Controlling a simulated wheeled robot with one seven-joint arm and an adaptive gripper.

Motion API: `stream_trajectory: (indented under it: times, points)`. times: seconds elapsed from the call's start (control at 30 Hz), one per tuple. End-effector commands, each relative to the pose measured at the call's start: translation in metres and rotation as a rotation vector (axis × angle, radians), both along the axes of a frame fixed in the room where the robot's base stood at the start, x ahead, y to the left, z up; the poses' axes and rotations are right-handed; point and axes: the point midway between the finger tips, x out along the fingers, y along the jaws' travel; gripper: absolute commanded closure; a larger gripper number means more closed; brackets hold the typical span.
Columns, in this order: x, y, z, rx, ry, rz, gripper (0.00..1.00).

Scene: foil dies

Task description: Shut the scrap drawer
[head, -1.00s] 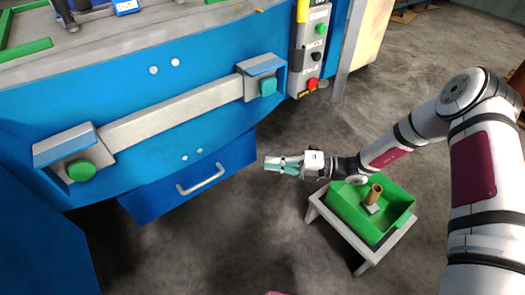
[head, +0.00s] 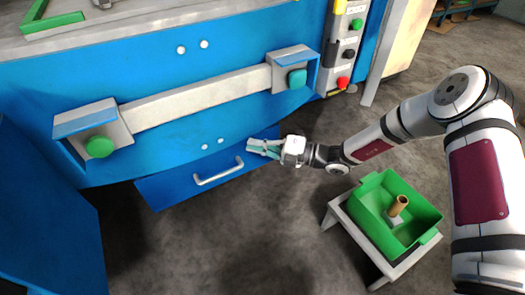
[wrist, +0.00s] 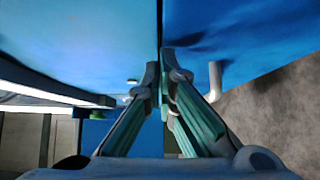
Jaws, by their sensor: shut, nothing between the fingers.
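The blue scrap drawer (head: 172,190) is low on the blue machine, with a pale bar handle (head: 218,172) on its front. How far it stands out cannot be told. My gripper (head: 250,146) is shut and empty, at the right end of the drawer front, right of the handle. In the wrist view, my gripper's fingertips (wrist: 166,62) meet beside a dark vertical gap between two blue panels. The handle (wrist: 215,82) shows right of the fingers there. Whether the fingertips touch the drawer cannot be told.
A green bin (head: 377,222) holding a brown cylinder (head: 398,204) stands on a small pale stand (head: 432,242) at right. Above the drawer, the machine carries a grey bar (head: 200,97) with green buttons. A button box (head: 345,50) hangs upper right. The floor (head: 250,240) before the drawer is clear.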

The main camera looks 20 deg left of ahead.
Motion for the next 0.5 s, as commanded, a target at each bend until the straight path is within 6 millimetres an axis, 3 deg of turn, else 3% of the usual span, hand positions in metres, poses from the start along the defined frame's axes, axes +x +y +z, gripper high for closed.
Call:
stream_trajectory:
  times: [0.37,0.5]
  points:
    - [0.001,0.002,0.000,0.000,0.001,0.000,1.00]
    - [0.010,0.013,0.000,0.002,0.001,0.000,1.00]
